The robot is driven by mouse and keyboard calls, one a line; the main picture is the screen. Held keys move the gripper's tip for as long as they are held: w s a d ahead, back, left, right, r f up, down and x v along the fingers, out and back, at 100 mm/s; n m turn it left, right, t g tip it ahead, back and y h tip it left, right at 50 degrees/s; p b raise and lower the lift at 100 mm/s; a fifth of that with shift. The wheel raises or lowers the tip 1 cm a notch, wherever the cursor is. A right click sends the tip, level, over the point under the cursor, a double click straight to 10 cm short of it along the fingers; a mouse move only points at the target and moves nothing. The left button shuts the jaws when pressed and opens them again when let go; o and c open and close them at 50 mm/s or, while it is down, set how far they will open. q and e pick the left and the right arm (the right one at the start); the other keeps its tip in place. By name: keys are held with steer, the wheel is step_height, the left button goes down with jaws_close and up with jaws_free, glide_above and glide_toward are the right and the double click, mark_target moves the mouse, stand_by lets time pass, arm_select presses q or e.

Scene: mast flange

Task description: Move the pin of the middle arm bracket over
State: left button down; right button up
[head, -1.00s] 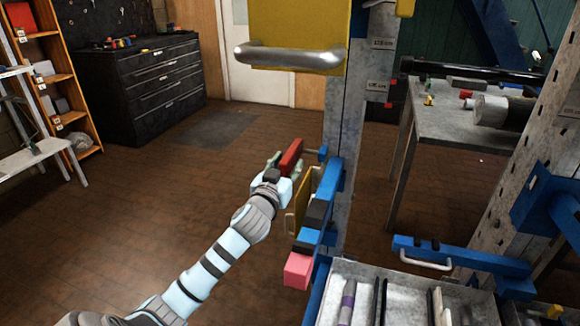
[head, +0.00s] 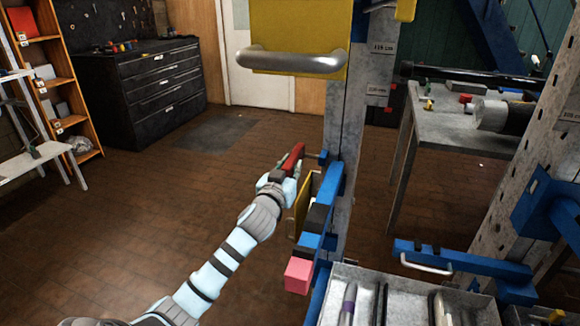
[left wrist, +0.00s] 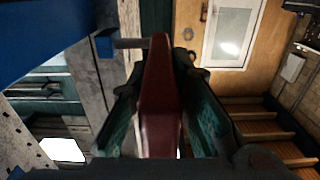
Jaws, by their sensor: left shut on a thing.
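The pin's red handle (head: 294,157) is in my left gripper (head: 283,172), just left of the upright mast (head: 347,110). In the left wrist view the red handle (left wrist: 160,95) lies between the two dark fingers of the left gripper (left wrist: 162,105). A short grey shaft (left wrist: 130,43) runs from its top toward a blue part at the mast. The blue arm bracket (head: 325,197) is on the mast just below the pin, with a yellow plate on its left side. Whether the shaft sits in a hole is unclear. My right gripper is out of view.
A yellow panel with a grey handle (head: 290,62) hangs above the hand. A pink-ended block (head: 298,275) and a grey tray of tools (head: 410,280) are at lower right. A second blue arm with a handle (head: 460,260) is further right. Open floor lies to the left.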

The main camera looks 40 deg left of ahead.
arm_select(q)
steer(key=shift+w+d, duration=0.2)
steer(key=shift+d, duration=0.35)
steer(key=shift+w+d, duration=0.2)
steer(key=shift+d, duration=0.35)
steer(key=c, duration=1.5)
jaws_free()
steer(key=v, duration=1.2)
